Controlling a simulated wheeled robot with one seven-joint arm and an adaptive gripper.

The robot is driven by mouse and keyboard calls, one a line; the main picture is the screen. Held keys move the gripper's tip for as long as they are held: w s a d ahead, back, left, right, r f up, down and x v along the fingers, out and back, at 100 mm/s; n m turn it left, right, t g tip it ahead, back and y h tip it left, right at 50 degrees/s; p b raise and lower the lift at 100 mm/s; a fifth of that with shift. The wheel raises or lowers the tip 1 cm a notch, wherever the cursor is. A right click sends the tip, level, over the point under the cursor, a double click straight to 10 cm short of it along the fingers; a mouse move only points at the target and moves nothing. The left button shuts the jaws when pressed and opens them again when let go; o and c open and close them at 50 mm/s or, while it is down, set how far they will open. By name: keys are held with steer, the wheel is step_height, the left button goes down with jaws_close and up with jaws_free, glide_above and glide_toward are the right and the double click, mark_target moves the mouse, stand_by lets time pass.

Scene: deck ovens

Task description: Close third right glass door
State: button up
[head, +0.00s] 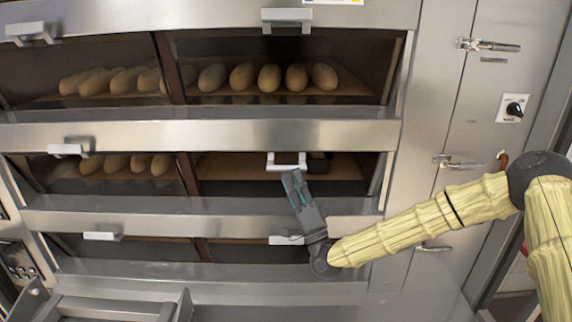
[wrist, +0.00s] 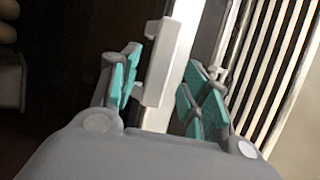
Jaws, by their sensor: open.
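The oven front fills the head view. In the middle visible row, the right glass door (head: 225,170) has a pale bracket handle (head: 287,167) at its upper edge. This handle hangs a little lower than its left neighbour's; how far the door stands open is hard to tell. My gripper (head: 292,180) is just below and in front of that handle. In the wrist view, the handle (wrist: 168,60) stands between the spread teal fingers of my gripper (wrist: 160,88). The fingers are open, one on each side, and I see no clear grip on it.
The upper right door has its handle (head: 287,18) above several loaves (head: 269,77). A lower right handle (head: 286,240) sits close behind my wrist. The left middle handle (head: 68,150) is well clear. Latches (head: 488,45) and a knob (head: 515,109) project from the right panel.

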mark_target(287, 168)
steer(key=shift+p+x, duration=0.6)
steer(key=shift+x, duration=1.6)
jaws_close()
